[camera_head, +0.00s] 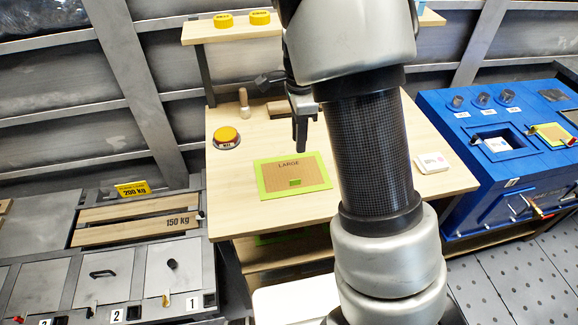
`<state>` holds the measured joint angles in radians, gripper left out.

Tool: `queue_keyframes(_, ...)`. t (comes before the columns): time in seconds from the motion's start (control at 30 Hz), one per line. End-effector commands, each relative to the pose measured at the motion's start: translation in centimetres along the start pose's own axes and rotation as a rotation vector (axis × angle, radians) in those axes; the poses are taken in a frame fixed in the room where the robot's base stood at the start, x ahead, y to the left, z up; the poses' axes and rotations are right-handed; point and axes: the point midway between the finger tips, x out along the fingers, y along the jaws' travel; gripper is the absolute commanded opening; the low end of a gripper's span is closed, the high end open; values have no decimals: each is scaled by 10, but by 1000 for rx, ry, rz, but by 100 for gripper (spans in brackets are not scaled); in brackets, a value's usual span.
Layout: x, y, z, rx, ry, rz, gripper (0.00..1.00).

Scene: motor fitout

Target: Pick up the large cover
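My arm hides part of the table to the right.
A yellow-topped round thing (226,137) stands left on the table, a wooden-handled tool (244,103) behind it. A white card (433,162) lies right. Two yellow caps (243,18) sit on the shelf. A blue cabinet (490,185) stands right, grey boxes (104,278) left.

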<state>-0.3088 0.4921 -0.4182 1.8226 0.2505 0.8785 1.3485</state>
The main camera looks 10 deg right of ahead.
Motion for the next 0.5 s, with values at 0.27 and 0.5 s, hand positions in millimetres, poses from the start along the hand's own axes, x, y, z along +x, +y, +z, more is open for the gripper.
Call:
queue_keyframes(0.27, 64, 2, 0, -2, -1, 5, 25)
queue_keyframes(0.5, 98, 1, 1, -3, -1, 2, 25)
